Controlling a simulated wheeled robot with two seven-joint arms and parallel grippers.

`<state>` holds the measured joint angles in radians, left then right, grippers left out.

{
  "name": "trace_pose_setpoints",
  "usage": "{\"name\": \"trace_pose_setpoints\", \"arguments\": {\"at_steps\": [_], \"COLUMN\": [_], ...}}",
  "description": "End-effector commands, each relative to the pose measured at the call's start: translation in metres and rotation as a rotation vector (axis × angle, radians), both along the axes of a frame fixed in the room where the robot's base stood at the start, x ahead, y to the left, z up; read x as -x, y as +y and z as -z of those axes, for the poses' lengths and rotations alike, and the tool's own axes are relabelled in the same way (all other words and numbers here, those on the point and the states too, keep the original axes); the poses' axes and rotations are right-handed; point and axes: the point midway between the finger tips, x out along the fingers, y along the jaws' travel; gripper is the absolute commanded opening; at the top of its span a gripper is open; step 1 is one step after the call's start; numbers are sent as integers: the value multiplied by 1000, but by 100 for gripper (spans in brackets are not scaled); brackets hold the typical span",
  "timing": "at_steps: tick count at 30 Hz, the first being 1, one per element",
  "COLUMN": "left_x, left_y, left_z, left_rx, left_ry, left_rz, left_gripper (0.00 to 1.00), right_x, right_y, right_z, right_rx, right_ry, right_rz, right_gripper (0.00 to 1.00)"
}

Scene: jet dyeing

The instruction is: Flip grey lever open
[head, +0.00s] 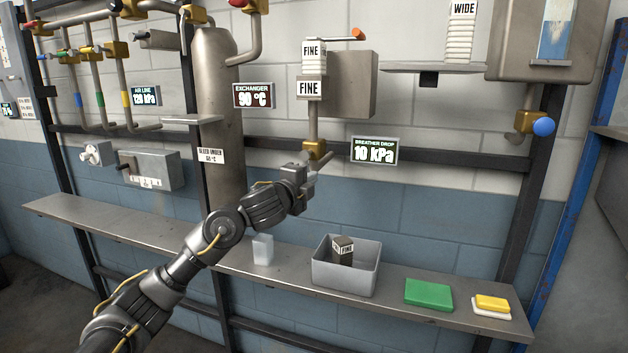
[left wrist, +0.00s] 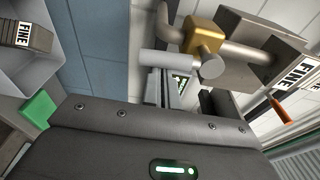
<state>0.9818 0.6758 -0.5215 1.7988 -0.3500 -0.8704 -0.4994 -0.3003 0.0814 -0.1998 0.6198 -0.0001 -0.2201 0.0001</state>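The grey lever (head: 325,161) sticks out from a brass valve (head: 314,149) under the breather pipe, slanting down in the head view. In the left wrist view the lever (left wrist: 182,65) is a short light-grey bar in front of the brass valve body (left wrist: 204,36). My left gripper (head: 311,182) is just below the lever. In the left wrist view its fingers (left wrist: 185,92) stand apart with a gap between them, close to the lever; whether they touch it I cannot tell. My right gripper is not in view.
A shelf (head: 390,292) runs below, holding a white block (head: 263,249), a grey bin (head: 345,278) with a FINE piece, a green block (head: 428,294) and a yellow block (head: 492,302). The breather sign (head: 374,151) is right of the valve; a steel column (head: 222,110) stands left.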

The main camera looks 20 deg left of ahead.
Motion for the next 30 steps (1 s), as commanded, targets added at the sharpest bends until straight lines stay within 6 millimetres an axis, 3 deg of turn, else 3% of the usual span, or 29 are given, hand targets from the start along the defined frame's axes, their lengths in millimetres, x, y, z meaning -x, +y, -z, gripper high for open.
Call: {"name": "trace_pose_setpoints", "arguments": {"at_steps": [20,23,29,30], "left_x": [0,-1,-5,5], "left_y": [2,-3,-33,-29], "left_z": [-1,0,1,0], "left_rx": [-25,-25,-26,-29], "left_ry": [-1,0,0,0], "left_rz": [-4,-5,-9,-11], "left_gripper": [0,0,0,0], "right_x": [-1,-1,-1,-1], "right_y": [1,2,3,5], "right_z": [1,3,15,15], "right_rx": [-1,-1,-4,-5], "right_ry": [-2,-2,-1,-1], "right_rz": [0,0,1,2], "right_gripper": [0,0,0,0]}}
